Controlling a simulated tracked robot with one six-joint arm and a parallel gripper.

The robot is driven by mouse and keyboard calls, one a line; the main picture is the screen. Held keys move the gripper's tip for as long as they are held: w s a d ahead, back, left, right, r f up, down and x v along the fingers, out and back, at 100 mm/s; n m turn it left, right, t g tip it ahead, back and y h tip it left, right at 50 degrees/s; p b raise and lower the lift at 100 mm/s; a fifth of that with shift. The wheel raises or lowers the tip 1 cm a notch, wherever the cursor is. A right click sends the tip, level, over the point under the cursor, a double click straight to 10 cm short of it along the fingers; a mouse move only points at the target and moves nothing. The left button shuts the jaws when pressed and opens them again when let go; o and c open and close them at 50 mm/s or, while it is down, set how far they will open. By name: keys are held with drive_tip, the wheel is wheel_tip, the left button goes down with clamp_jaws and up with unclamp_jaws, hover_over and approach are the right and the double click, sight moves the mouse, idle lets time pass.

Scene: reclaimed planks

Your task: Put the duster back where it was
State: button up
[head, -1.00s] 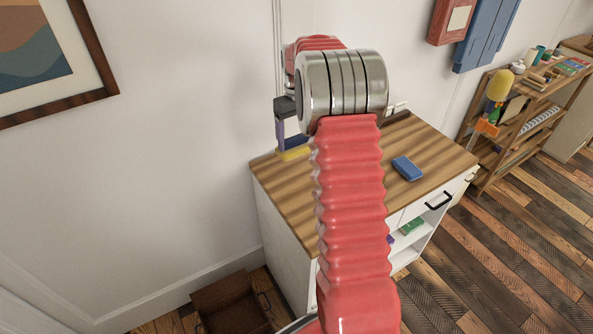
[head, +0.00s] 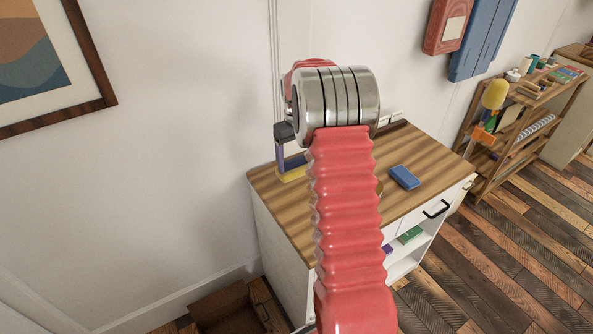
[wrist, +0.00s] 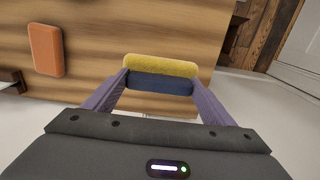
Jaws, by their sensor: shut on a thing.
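The duster (wrist: 160,77) has a yellow pad and a dark blue back. My gripper (wrist: 158,86) is shut on it, with a purple finger at each end. In the head view the duster (head: 293,175) shows its yellow pad at the bottom, low over the back left part of the wooden cabinet top (head: 285,205). I cannot tell whether it touches the top. My arm hides much of the cabinet's middle.
A blue block (head: 404,177) lies on the right of the top. An orange block (wrist: 45,50) lies on the wood in the wrist view. A brown crate (head: 222,302) stands on the floor at the cabinet's left. A shelf rack (head: 520,125) stands at the right.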

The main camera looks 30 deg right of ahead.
sight(296, 166)
drive_tip(key=shift+f, duration=0.1)
drive_tip(key=shift+f, duration=2.4)
drive_tip(key=o, duration=1.1)
wheel_tip(296, 166, up, 12)
drive_tip(key=shift+f, duration=0.15)
drive_tip(key=shift+r, duration=0.2)
